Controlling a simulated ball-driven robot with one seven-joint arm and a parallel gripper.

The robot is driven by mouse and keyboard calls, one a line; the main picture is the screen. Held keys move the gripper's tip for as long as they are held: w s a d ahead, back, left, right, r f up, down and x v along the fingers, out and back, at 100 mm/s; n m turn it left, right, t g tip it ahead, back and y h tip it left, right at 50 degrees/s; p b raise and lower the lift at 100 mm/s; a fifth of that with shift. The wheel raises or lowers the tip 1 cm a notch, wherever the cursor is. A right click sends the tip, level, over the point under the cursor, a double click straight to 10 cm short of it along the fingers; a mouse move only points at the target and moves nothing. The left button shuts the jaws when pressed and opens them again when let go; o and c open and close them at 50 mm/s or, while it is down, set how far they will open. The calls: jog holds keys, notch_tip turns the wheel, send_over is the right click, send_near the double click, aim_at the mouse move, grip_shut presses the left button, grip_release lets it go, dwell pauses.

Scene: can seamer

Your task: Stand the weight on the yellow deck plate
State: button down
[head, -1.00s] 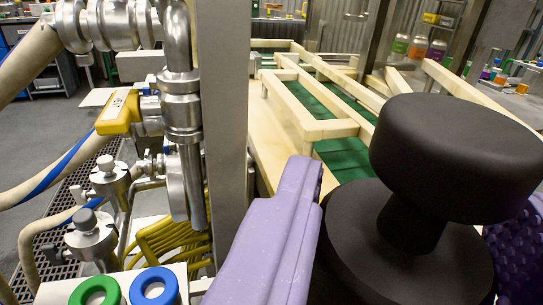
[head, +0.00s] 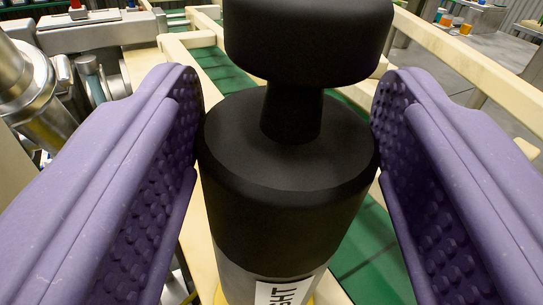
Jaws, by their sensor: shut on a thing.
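The weight (head: 290,215) is a thick black cylinder with a narrow neck and a wide black knob. It has a grey lower band and a white label, partly cut off by the bottom edge. It looks roughly upright, and its top is nearest me. My gripper (head: 288,95) has a purple studded finger on each side of the weight and is shut on it. A bit of yellow (head: 220,296) shows at the weight's foot; I cannot tell if this is the yellow deck plate or part of the weight. The weight's underside is out of view.
Behind the weight runs a conveyor with cream rails (head: 460,62) and a green belt (head: 372,262). Metal machine parts (head: 38,88) stand at the left. Small coloured blocks (head: 452,24) sit on a far table at the upper right, with open floor nearby.

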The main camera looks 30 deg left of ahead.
notch_tip(320, 180, down, 2)
jog(key=shift+f, duration=0.25)
jog(key=shift+d+f+b, duration=0.15)
jog(key=shift+b, duration=0.15)
jog(key=shift+s, duration=0.1)
jog(key=shift+c, duration=1.4)
grip_release()
